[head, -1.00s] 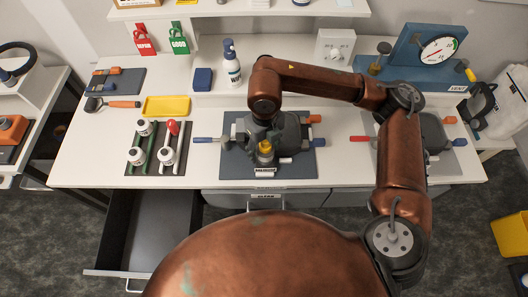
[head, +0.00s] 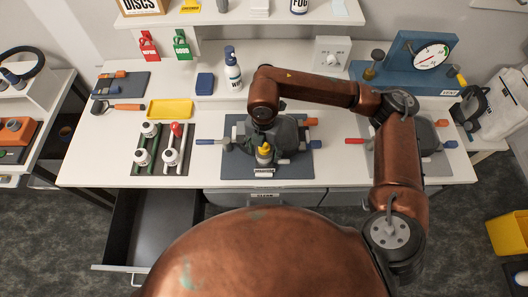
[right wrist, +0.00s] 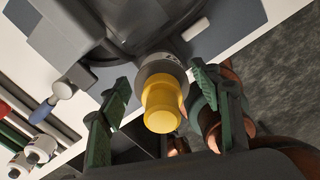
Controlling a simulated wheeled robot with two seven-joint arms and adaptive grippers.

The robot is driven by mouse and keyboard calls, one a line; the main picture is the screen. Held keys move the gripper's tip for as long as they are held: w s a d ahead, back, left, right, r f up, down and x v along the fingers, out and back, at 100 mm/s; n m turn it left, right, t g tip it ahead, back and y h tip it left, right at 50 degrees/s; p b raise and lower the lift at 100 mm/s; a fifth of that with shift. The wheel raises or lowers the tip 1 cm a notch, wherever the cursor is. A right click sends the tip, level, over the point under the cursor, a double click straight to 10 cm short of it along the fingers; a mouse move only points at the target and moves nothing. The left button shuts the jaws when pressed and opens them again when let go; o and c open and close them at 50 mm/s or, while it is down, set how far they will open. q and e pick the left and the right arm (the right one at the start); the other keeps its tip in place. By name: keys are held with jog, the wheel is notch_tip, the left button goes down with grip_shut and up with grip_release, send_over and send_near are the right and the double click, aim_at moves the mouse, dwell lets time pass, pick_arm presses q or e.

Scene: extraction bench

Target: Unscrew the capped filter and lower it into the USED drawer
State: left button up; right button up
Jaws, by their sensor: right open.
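The capped filter (head: 264,154) has a yellow cap and a pale collar. It sits on the front of a dark grey mask on the middle blue-grey mat. In the right wrist view the yellow cap (right wrist: 163,106) points toward my palm. My right gripper (right wrist: 162,82) is open, with its green-padded fingers on either side of the filter and gaps showing between. In the head view my wrist hides much of the mask and the fingers. An open, empty-looking drawer (head: 160,232) is at the lower left; its label is not readable. My left gripper is not in view.
A closed drawer front with a small label is below the middle mat. A rack of white-and-green parts (head: 162,150), a yellow tray (head: 170,109) and a white bottle (head: 232,72) stand left of the mask. Another mat with a second dark device (head: 425,135) is at right.

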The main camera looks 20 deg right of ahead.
jog(key=m+p, duration=0.3)
jog(key=m, duration=0.4)
jog(key=shift+r, duration=0.15)
jog(key=m+p, duration=0.1)
jog(key=m, duration=0.1)
jog(key=shift+m, duration=0.4)
jog(key=shift+f+m, duration=0.2)
jog(key=shift+m, duration=0.1)
